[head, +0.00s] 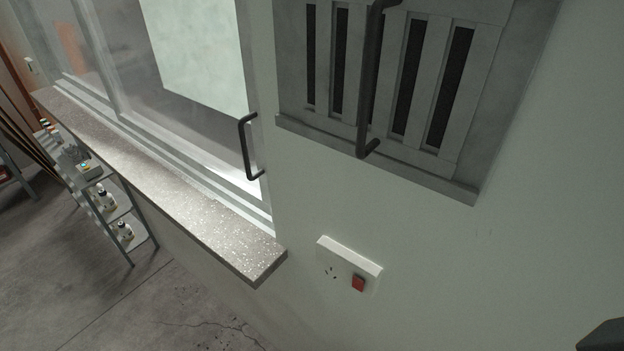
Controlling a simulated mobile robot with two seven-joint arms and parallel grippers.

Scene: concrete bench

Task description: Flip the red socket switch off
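A white wall socket plate (347,259) is fixed to the pale wall, low and right of the middle in the head view. It has dark socket holes on its left part. A red rocker switch (358,283) sits on its right part; which way the rocker is tilted is too small to tell. No gripper fingers show in the view. Nothing touches the socket or the switch.
A speckled window ledge (190,205) ends left of the socket. A dark handle (248,148) is on the window. A grey slatted vent panel (390,90) with a dark handle juts above the socket. Shelves with bottles (123,232) stand left. A dark shape fills the lower right corner.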

